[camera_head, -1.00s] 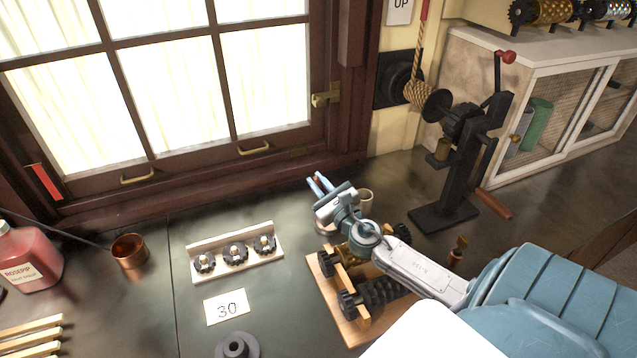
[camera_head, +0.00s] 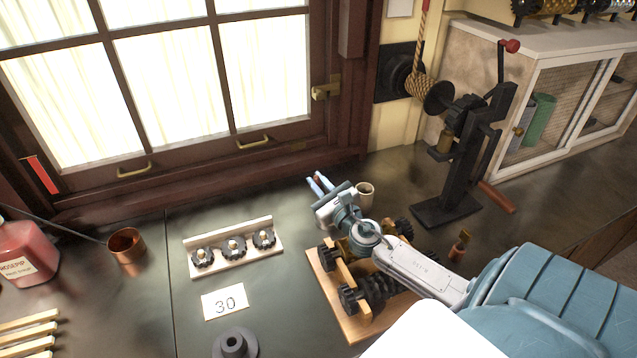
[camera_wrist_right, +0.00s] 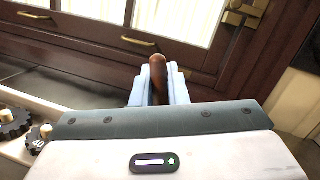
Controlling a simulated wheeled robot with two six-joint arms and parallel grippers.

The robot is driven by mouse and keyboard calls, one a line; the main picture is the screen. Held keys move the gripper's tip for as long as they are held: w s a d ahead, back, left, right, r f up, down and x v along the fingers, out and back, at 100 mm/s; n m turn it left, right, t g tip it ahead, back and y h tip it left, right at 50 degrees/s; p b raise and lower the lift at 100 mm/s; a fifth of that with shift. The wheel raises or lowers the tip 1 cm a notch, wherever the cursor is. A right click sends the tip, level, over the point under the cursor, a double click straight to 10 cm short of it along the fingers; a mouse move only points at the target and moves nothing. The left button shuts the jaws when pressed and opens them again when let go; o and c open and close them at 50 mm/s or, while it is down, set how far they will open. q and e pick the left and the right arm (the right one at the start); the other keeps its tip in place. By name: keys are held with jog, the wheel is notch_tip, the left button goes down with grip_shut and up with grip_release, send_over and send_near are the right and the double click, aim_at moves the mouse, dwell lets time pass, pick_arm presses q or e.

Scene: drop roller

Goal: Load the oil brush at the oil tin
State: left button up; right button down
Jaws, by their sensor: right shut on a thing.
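My right gripper (camera_head: 318,183) is shut on a brown, rounded wooden handle, which shows between the pale blue fingers in the right wrist view (camera_wrist_right: 158,80). It looks like the handle of the oil brush, but its bristles are hidden. A small cream cup with a dark inside, which may be the oil tin (camera_head: 366,194), stands on the bench just right of and behind the gripper. The gripper is apart from it in the head view. Whether the brush tip touches anything cannot be seen. My left gripper is not in view.
A wooden board with black-geared rollers (camera_head: 350,318) lies under my right arm. A black hand-cranked stand (camera_head: 455,170) is at the back right. A gear rack (camera_head: 235,250), a "30" card (camera_head: 225,302) and a copper pot (camera_head: 127,246) stand left. The window (camera_head: 190,80) is behind.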

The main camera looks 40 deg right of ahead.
jog(key=shift+f+b, duration=0.5)
jog(key=shift+f, duration=0.15)
dwell(1.3)
notch_tip(320, 180, up, 7)
jog(key=p, duration=0.7)
jog(key=shift+r, duration=0.1)
dwell(0.5)
notch_tip(320, 180, down, 7)
jog(key=b, duration=0.7)
